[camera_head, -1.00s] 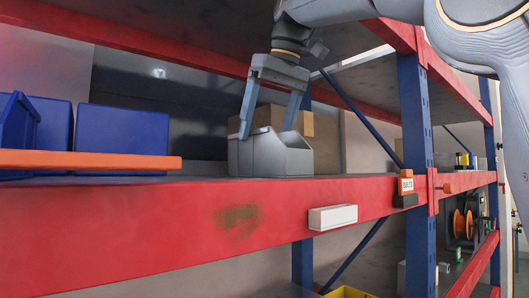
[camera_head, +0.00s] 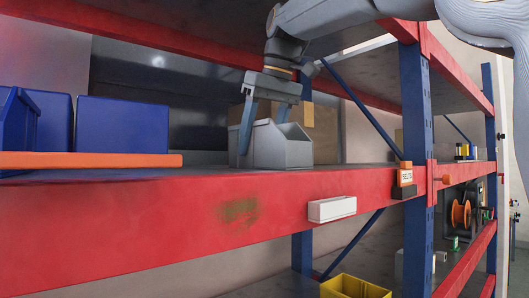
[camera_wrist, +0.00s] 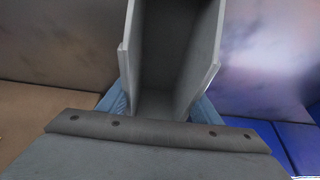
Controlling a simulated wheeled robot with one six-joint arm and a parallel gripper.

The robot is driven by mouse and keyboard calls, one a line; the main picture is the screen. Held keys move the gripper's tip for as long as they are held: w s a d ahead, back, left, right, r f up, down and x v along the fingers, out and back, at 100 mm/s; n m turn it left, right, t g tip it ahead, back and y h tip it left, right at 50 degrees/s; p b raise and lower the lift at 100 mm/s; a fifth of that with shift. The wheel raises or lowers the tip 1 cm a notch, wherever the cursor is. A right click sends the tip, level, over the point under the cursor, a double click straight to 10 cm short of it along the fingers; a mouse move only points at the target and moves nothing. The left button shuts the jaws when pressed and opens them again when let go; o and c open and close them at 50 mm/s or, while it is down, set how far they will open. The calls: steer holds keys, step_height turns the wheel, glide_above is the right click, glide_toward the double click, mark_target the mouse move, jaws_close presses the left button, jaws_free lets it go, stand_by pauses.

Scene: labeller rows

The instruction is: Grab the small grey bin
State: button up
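The small grey bin (camera_head: 285,150) stands upright on the red-edged shelf, near the middle of the head view. My gripper (camera_head: 262,140) reaches down over it from above, with one finger on each side. The near finger lies along the bin's left outer side; the far fingertip is hidden behind the bin. In the wrist view the bin (camera_wrist: 178,45) runs up the middle, empty inside. The fingers show low at both outer walls and look shut against them. The bin still appears to rest on the shelf.
Blue bins (camera_head: 122,125) stand on the left behind an orange strip (camera_head: 90,160). A cardboard box (camera_head: 318,130) is behind the grey bin. A blue upright (camera_head: 415,110) stands to the right, and the upper shelf is overhead. A yellow bin (camera_head: 355,288) is below.

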steer(key=c, duration=0.5)
steer(key=shift+r, duration=0.15)
